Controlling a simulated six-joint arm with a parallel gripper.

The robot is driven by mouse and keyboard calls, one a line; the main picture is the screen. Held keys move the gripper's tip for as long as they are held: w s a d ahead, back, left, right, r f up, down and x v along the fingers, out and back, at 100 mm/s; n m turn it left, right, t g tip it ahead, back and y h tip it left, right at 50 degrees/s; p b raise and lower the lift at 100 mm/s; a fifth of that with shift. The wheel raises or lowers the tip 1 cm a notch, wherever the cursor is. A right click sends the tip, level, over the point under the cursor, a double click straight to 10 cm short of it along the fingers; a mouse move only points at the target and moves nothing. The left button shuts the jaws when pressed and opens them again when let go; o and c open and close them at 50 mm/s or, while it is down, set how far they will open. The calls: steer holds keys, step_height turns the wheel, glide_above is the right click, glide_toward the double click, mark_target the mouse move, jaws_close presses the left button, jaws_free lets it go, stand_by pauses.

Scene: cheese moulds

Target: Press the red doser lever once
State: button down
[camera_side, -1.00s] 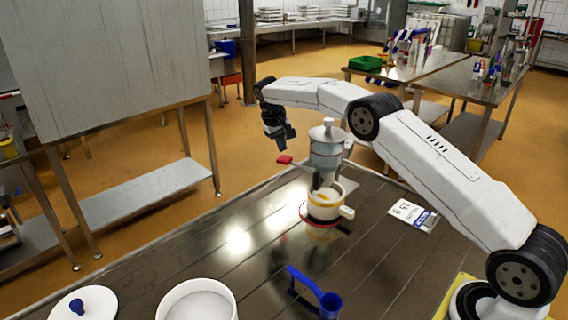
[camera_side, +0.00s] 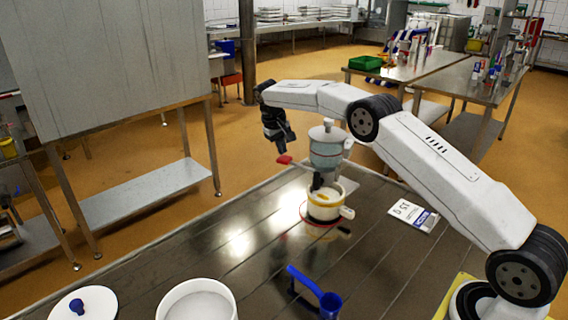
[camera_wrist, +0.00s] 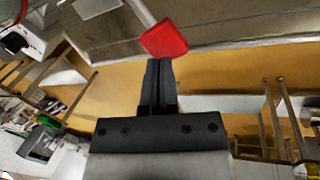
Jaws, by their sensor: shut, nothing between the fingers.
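The red doser lever (camera_side: 284,160) sticks out to the left of the grey doser (camera_side: 326,150), which stands over a white and yellow cup-like mould (camera_side: 324,203) on the table. My gripper (camera_side: 285,150) is shut and empty, pointing down just above the red lever end. In the wrist view the red lever end (camera_wrist: 165,38) lies right past the tips of my shut fingers (camera_wrist: 158,62). Whether the fingertips touch it, I cannot tell.
A blue scoop (camera_side: 318,294), a white bowl (camera_side: 197,302) and a white lid with a blue knob (camera_side: 84,303) are at the table's front. A printed card (camera_side: 413,215) lies to the right. The table left of the mould is clear.

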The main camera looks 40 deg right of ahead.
mark_target(281, 157)
steer(key=shift+f, duration=2.45)
steer(key=shift+r, duration=4.6)
steer(key=shift+s+a, duration=0.35)
steer(key=shift+a, duration=0.3)
steer(key=s+a+f+n+t+y, duration=0.1)
steer(key=s+a, duration=0.3)
steer(key=s, duration=0.7)
steer(key=s+a+f+t+y, duration=0.1)
steer(key=s+a+f, duration=0.2)
steer(key=s, duration=0.8)
steer(key=s+a+f+n+t, duration=0.1)
steer(key=s+a+f, duration=0.2)
steer(key=s, duration=0.8)
steer(key=a, duration=0.2)
steer(key=shift+s+a+n+y, duration=0.2)
steer(key=shift+a+n+y, duration=0.1)
steer(key=shift+y, duration=0.1)
